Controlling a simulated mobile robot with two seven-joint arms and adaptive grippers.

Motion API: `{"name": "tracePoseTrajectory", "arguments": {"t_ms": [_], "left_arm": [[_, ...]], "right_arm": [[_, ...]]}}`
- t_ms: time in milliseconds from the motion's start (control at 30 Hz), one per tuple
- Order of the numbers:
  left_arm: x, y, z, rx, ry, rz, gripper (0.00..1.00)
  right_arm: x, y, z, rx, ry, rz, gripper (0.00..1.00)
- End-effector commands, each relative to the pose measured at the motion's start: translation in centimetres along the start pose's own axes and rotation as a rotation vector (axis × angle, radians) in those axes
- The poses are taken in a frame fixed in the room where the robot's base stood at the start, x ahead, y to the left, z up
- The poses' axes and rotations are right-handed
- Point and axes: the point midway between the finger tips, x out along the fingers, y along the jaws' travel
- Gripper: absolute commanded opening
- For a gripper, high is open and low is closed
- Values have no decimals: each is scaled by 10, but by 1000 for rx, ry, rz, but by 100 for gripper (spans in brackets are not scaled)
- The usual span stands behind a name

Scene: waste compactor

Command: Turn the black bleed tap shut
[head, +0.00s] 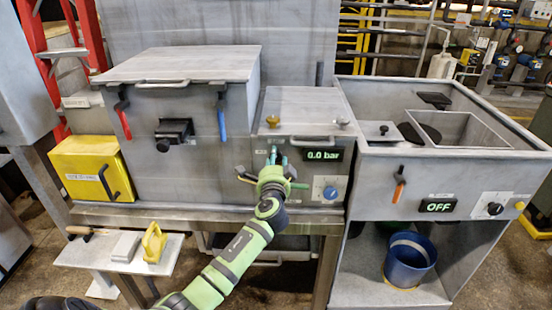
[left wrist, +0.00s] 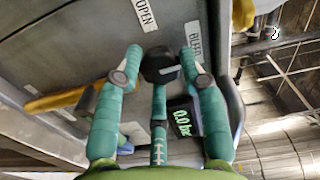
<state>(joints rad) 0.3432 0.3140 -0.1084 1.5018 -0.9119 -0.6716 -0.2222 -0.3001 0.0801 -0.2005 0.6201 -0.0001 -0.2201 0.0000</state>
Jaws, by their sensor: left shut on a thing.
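The black bleed tap (left wrist: 160,65) shows in the left wrist view as a dark knob beside a label reading BLEED. My left gripper (left wrist: 160,72) has its teal fingers around it and is shut on it. In the head view my left gripper (head: 273,158) is at the middle panel, left of the display, and hides the tap. The tap's exact angle is hard to tell. The display (head: 323,155) reads 0.0 bar. My right gripper is in neither view.
A blue dial (head: 330,192) sits right of my left gripper. A chamber with red (head: 123,118) and blue (head: 221,120) handles stands to the left. A yellow box (head: 85,170) is further left. The right unit's display (head: 437,206) reads OFF. A blue bucket (head: 408,262) stands below.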

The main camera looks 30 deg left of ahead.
Motion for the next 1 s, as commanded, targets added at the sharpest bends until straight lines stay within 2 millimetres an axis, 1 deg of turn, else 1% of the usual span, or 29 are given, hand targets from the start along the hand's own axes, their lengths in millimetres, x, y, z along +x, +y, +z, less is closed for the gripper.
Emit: {"name": "tracePoseTrajectory", "arguments": {"t_ms": [33,300,733,767,800,1000], "left_arm": [[0,3,4,24,-9,8,8],[0,4,4,84,-10,8,8],[0,3,4,92,-10,7,8],[0,3,4,92,-10,7,48],[0,3,4,92,-10,7,64],[0,2,2,88,-5,3,64]], "right_arm": [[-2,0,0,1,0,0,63],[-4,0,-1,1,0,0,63],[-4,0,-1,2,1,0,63],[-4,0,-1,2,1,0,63],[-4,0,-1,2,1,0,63],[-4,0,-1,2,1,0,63]]}}
